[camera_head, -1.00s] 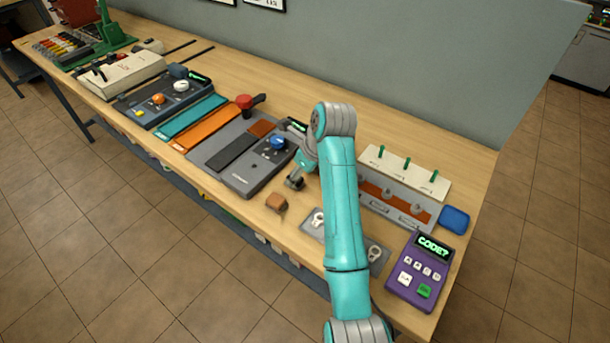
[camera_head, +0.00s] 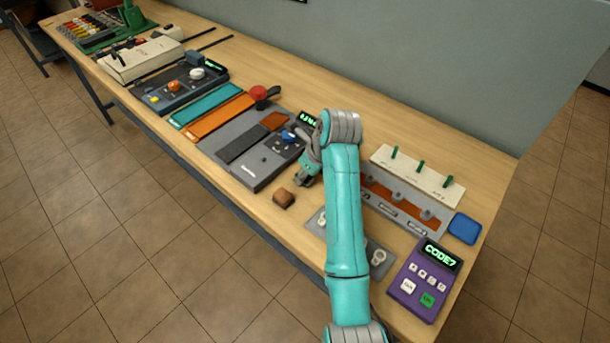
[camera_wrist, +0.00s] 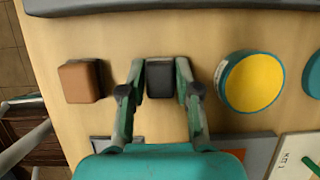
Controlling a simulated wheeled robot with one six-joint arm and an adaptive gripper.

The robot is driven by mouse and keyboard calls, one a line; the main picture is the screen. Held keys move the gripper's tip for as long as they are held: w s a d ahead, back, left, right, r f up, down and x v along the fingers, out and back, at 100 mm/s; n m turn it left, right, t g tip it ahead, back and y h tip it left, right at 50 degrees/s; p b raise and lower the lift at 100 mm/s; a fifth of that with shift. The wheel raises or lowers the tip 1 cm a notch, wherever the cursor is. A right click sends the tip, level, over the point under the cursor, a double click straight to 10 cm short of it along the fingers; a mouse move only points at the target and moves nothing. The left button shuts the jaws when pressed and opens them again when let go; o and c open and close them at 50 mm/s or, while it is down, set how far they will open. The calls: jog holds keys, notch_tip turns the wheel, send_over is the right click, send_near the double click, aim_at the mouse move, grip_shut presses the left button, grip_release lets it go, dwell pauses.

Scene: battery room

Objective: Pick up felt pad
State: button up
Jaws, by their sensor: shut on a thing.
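A dark grey block-like pad (camera_wrist: 161,80), which I take to be the felt pad, sits between the fingers of my gripper (camera_wrist: 160,72) in the wrist view. The fingers are shut on its left and right sides. In the head view my gripper (camera_head: 304,178) is low at the table, just behind a brown block and right of the grey panel. The pad cannot be told apart from the gripper there. Whether it touches the table is unclear.
The brown block (camera_wrist: 79,82) lies left of the gripper and a yellow disc with a teal rim (camera_wrist: 252,82) lies close on the right. The grey panel (camera_head: 245,165), a purple keypad (camera_head: 425,280) and a blue pad (camera_head: 464,228) also occupy the wooden table (camera_head: 350,115).

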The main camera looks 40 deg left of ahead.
notch_tip(320, 180, up, 10)
dwell(0.5)
jog(key=o, duration=0.3)
jog(key=c, duration=0.4)
jog(key=shift+c, duration=0.2)
